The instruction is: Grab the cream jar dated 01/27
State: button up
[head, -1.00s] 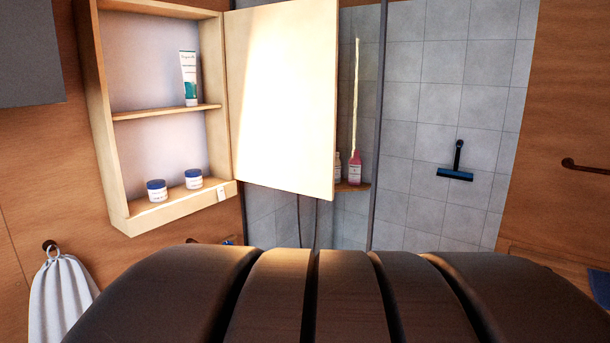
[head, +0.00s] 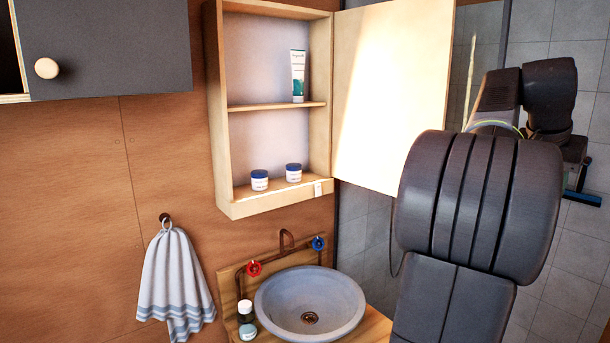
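Two small white cream jars with blue lids stand on the bottom shelf of the open wall cabinet (head: 217,130). One is the left jar (head: 259,181), the other the right jar (head: 293,173), a little further in. Their labels are too small to read, so I cannot tell which is dated 01/27. My arm is raised at the right, in front of the shower wall. My gripper (head: 574,165) shows only in part at its far end, right of the cabinet and well apart from the jars. Its fingers are not clear.
The cabinet door (head: 390,90) stands open to the right, between the jars and my arm. A tube (head: 298,76) stands on the upper shelf. Below are a round basin (head: 275,300), a small bottle (head: 246,320) and a hanging towel (head: 175,280). A grey cupboard (head: 110,45) is at upper left.

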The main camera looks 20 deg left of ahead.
aim_at(294, 170)
jog(key=i+l+u, duration=0.1)
jog(key=u, duration=1.55)
jog(key=i+l+u, duration=0.1)
jog(key=l+u, duration=0.25)
jog(key=l, duration=0.25)
jog(key=l+u, duration=0.35)
jog(key=l, duration=0.25)
jog(key=l+u, duration=0.35)
jog(key=l, duration=0.25)
jog(key=k+l, duration=0.1)
jog(key=l, duration=0.25)
